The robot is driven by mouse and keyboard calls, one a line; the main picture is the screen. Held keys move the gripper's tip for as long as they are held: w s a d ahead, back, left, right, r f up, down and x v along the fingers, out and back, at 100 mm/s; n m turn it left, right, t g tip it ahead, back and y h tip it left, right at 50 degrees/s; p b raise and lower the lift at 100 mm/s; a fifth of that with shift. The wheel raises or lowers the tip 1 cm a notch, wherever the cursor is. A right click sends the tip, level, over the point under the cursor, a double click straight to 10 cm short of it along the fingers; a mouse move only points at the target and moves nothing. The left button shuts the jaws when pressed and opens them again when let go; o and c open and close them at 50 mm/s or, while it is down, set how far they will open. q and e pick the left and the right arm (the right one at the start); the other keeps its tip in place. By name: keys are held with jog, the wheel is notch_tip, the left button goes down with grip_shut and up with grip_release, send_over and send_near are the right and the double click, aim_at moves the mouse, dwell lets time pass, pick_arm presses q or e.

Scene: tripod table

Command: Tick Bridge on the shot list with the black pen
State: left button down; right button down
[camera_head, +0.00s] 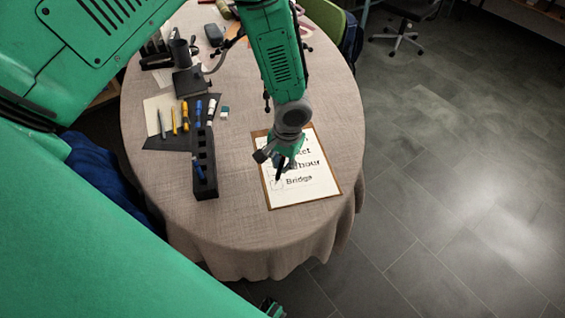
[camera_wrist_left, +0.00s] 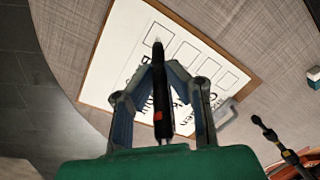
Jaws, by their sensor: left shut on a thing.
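The shot list (camera_head: 313,182) is white paper on a brown clipboard (camera_head: 339,190). It also shows in the wrist view (camera_wrist_left: 120,50), with a column of boxes; I see no clear mark in them. "Bridge" (camera_head: 299,180) is the lowest line, with its box at its left. My left gripper (camera_head: 281,160) is over the list, shut on the black pen (camera_wrist_left: 161,95), which has a small red mark. The pen points tip-down at the Bridge box (camera_wrist_left: 157,32); I cannot tell if the tip touches the paper. A small part of my right gripper (camera_head: 271,308) seems to show at the bottom edge.
A black slotted holder (camera_head: 205,180) with a blue pen stands left of the clipboard. Several pens and markers (camera_head: 185,116) lie on a dark mat behind it. A black stand (camera_head: 188,82) is farther back. The cloth between clipboard and the table's front edge is clear.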

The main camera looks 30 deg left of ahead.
pick_arm(q)
jog(key=shift+a+f, duration=0.1)
jog(key=shift+f, duration=0.05)
jog(key=shift+f, duration=0.15)
dwell(0.4)
jog(key=shift+f+b, duration=0.25)
jog(key=shift+b, duration=0.15)
jog(key=shift+w+d, duration=0.5)
jog(key=shift+d, duration=0.1)
dwell(1.6)
jog(key=shift+s+a+p, duration=0.35)
jog(key=shift+s+p, duration=0.1)
dwell(1.3)
jog(key=shift+w+d, duration=0.35)
jog(key=shift+w, duration=0.1)
dwell(1.3)
jog(key=shift+r+p, duration=2.8)
jog(key=shift+r, duration=0.75)
